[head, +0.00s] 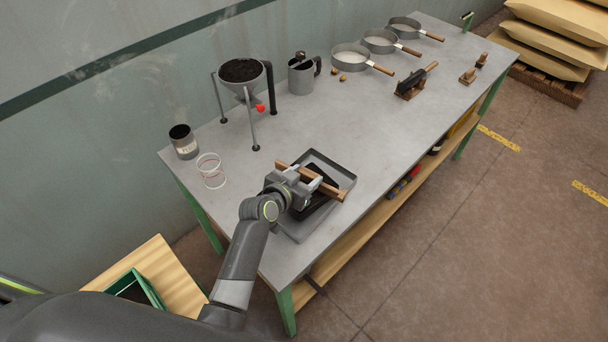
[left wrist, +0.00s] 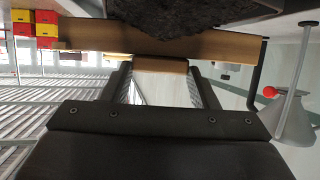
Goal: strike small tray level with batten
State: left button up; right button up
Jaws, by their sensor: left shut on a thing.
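The small tray (head: 346,170) is black and shallow and stands near the front left edge of the table. Dark granular material lies in it; this also shows in the left wrist view (left wrist: 185,14). The batten (head: 335,192) is a wooden bar lying across the tray, and its ends reach past the sides. In the left wrist view the batten (left wrist: 225,45) spans the top, just in front of the dark material. My left gripper (head: 311,181) is shut on the batten's middle. The gripper and wrist hide the tray's near part. My right gripper is not in view.
A grey sheet or pan (head: 298,232) shows under the tray. Sieves (head: 351,57) and a brush (head: 412,82) lie farther right.

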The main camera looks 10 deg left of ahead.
pick_arm(q)
jog(key=shift+s+a+f, duration=0.2)
jog(key=shift+f, duration=0.05)
jog(key=s+a, duration=0.2)
jog(key=shift+s+p, duration=0.4)
jog(key=shift+w+r+p, duration=0.15)
jog(key=shift+r+p, duration=0.45)
jog(key=shift+r, duration=0.2)
jog(key=r, duration=0.1)
jog(key=w+d+r, duration=0.1)
jog(key=r, duration=0.1)
jog(key=r+p, duration=0.1)
jog(key=r, duration=0.1)
jog(key=shift+w+d+r, duration=0.15)
jog(key=shift+w+r, duration=0.1)
